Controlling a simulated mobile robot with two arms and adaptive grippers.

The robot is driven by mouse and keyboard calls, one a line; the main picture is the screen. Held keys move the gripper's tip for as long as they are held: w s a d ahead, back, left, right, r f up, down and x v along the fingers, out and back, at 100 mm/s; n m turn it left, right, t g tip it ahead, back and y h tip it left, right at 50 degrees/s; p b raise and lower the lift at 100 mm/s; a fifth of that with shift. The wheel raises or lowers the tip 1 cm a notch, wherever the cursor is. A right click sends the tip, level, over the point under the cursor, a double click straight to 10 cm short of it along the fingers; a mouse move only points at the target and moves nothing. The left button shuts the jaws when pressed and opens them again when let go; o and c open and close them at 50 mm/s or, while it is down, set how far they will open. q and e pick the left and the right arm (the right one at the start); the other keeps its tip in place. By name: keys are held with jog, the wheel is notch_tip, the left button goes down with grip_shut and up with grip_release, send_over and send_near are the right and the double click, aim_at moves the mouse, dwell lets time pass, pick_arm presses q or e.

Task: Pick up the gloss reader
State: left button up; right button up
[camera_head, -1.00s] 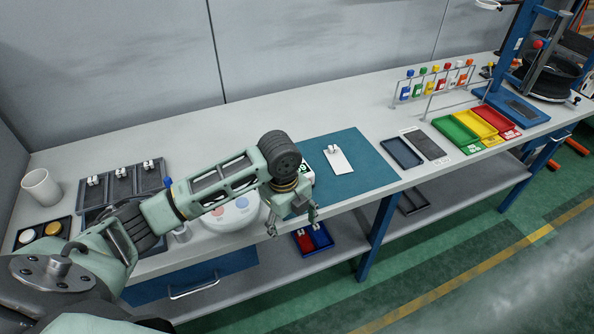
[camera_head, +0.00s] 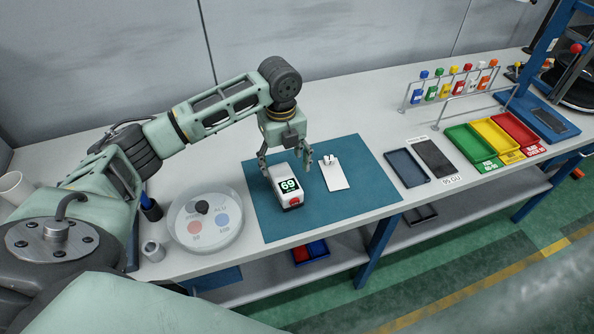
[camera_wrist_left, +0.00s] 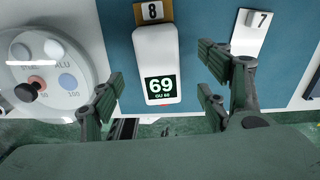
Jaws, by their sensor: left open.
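The gloss reader (camera_head: 284,186) is a white box with a dark screen reading 69 and a red part at its front end. It lies on the blue mat (camera_head: 362,196). In the left wrist view the gloss reader (camera_wrist_left: 157,62) shows between the finger pairs, with its screen toward the gripper. My left gripper (camera_head: 286,166) is open and empty, pointing down over the far part of the reader. In the left wrist view the fingers of my left gripper (camera_wrist_left: 165,88) stand apart on either side of it. My right gripper is not in view.
A white tag (camera_head: 335,176) lies on the mat right of the reader. A round white dial unit (camera_head: 205,240) stands left of the mat. A blue tray (camera_head: 406,167), a dark panel (camera_head: 434,158) and coloured bins (camera_head: 495,140) are to the right.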

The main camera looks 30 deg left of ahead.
aim_at(283, 178)
pick_arm(q)
jog(key=shift+w+f, duration=0.2)
jog(key=shift+f, duration=0.15)
jog(key=shift+s+f+p, duration=0.25)
jog(key=shift+f+p, duration=0.15)
jog(key=shift+f, duration=0.15)
jog(key=shift+s+f+p, duration=0.25)
jog(key=shift+f+p, duration=0.1)
jog(key=shift+f, duration=0.2)
notch_tip(283, 178, down, 3)
jog(key=shift+s+r+p, duration=0.1)
jog(key=shift+r+p, duration=0.1)
jog(key=shift+p, duration=0.5)
jog(key=shift+w+f, duration=0.25)
jog(key=shift+f, duration=0.8)
jog(key=shift+c, duration=1.2)
jog(key=c, duration=1.3)
grip_shut()
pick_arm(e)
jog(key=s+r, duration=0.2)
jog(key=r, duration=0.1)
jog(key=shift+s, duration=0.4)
